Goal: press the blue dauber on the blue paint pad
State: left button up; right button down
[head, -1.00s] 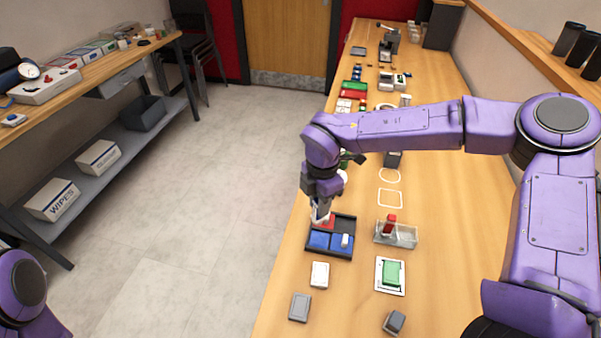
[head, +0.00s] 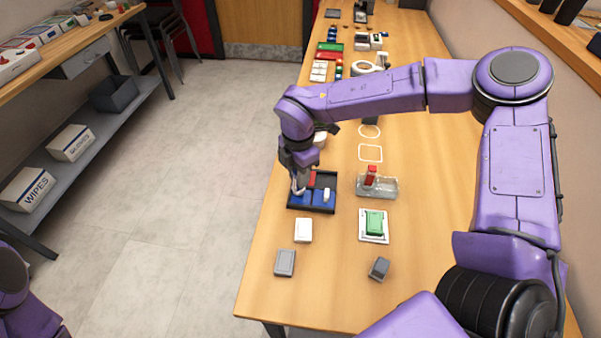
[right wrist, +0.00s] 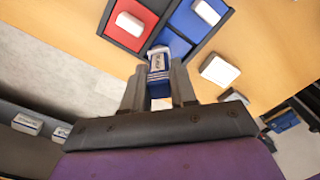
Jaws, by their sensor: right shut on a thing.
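My right gripper (head: 299,187) is over the left side of a dark paint tray (head: 323,210). It is shut on a white and blue dauber, seen between the fingers in the right wrist view (right wrist: 158,66). The dauber's end is at the left blue paint pad (head: 303,198), which also shows just beyond it in the right wrist view (right wrist: 174,42). I cannot tell whether they touch. The red pad (right wrist: 110,33) and the other blue pad (right wrist: 190,25) each have a white-topped piece on them. My left gripper is out of view.
A white block (head: 303,230) and a grey block (head: 285,263) lie on the near side of the tray. A clear holder with a red piece (head: 370,176) and a green pad (head: 374,223) stand to its right. The bench's left edge runs close to the tray.

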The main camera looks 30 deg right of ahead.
aim_at(302, 191)
jog(key=shift+s+r, duration=0.3)
jog(key=shift+s, duration=0.25)
jog(key=shift+s+r, duration=0.25)
jog(key=shift+s, duration=0.3)
jog(key=shift+w+f, duration=0.5)
jog(key=shift+w, duration=0.1)
jog(key=shift+s, duration=0.35)
jog(key=shift+w+f+b, duration=0.2)
jog(key=shift+b, duration=0.2)
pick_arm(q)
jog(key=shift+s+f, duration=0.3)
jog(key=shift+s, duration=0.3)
pick_arm(e)
jog(key=shift+s, duration=0.1)
pick_arm(q)
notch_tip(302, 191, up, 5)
jog(key=p, duration=0.4)
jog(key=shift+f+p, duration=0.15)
jog(key=shift+p, duration=0.15)
pick_arm(e)
notch_tip(302, 191, up, 7)
